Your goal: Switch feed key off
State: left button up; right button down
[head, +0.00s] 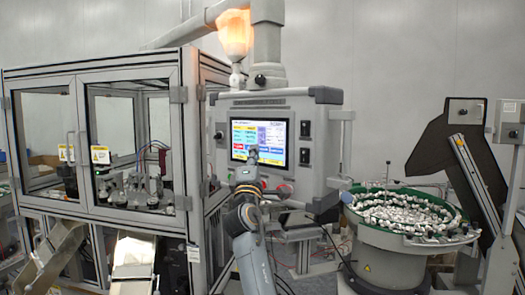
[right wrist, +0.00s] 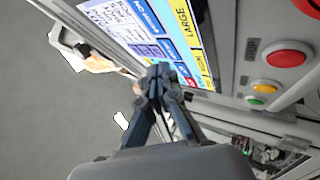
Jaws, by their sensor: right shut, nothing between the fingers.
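The control panel's touchscreen (head: 259,142) is lit, with yellow, blue and pale tiles. In the right wrist view the screen (right wrist: 150,25) shows at an angle, with a tile reading "LARGE". I cannot make out which key is the feed key or its state. My right gripper (head: 252,154) is in front of the screen's lower part and hides some of its keys. In the right wrist view its fingertips (right wrist: 160,72) are shut together, empty, close to the screen's edge. I cannot tell if they touch it. My left gripper is not in view.
A red button (right wrist: 289,55), a yellow button (right wrist: 266,87) and a green button (right wrist: 254,100) sit beside the screen on the panel. A glass-walled machine cabinet (head: 188,85) stands left. A bowl feeder (head: 403,244) full of small parts stands right.

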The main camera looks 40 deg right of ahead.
jog(key=shift+s+a, duration=0.2)
jog(key=shift+a, duration=0.6)
jog(key=shift+s+a, duration=0.15)
jog(key=shift+a, duration=0.65)
jog(key=shift+s+a, duration=0.2)
jog(key=shift+a, duration=0.6)
jog(key=shift+f, duration=0.1)
